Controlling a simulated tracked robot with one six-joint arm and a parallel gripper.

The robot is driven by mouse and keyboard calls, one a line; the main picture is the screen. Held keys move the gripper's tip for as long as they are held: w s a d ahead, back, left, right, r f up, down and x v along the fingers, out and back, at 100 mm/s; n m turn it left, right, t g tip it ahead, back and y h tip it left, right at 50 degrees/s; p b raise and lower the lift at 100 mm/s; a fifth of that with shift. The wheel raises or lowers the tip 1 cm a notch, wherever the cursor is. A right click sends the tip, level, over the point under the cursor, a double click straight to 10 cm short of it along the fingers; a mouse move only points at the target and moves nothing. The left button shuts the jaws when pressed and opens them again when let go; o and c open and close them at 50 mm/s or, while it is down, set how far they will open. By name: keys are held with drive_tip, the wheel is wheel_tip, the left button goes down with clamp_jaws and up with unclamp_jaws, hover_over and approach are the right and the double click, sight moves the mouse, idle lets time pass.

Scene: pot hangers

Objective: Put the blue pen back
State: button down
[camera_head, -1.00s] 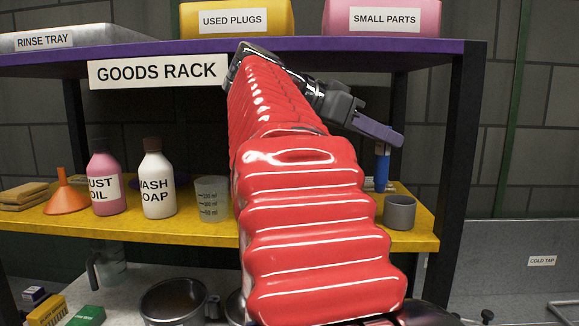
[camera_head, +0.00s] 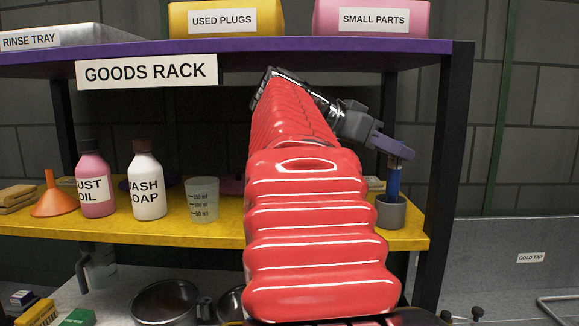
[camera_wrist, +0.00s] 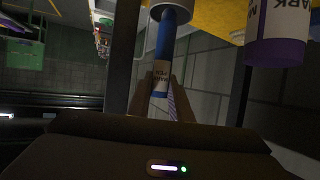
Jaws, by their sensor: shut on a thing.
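My gripper (camera_head: 396,147) is shut on the upper part of the blue pen (camera_head: 393,182) and holds it upright at the right end of the yellow shelf. The grey cup (camera_head: 391,214) stands under the pen, and the pen's lower end is at the cup's mouth, seemingly just inside it. In the wrist view the blue pen (camera_wrist: 166,45), with a white label, sits between my dark fingers (camera_wrist: 160,100). Its far end meets the grey cup (camera_wrist: 171,12) at the top. How deep it reaches is hidden.
The purple upper shelf (camera_head: 300,50) runs above, with a black post (camera_head: 445,150) right of the cup. A measuring beaker (camera_head: 202,200), white bottle (camera_head: 147,190), pink bottle (camera_head: 94,190) and orange funnel (camera_head: 53,198) stand left on the yellow shelf (camera_head: 130,229). A purple labelled object (camera_wrist: 275,45) shows in the wrist view.

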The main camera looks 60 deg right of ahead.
sight(390, 167)
drive_tip(key=shift+f, duration=1.95)
drive_tip(key=c, duration=1.6)
unclamp_jaws()
drive_tip(key=shift+f, duration=0.1)
drive_tip(key=shift+v, duration=6.1)
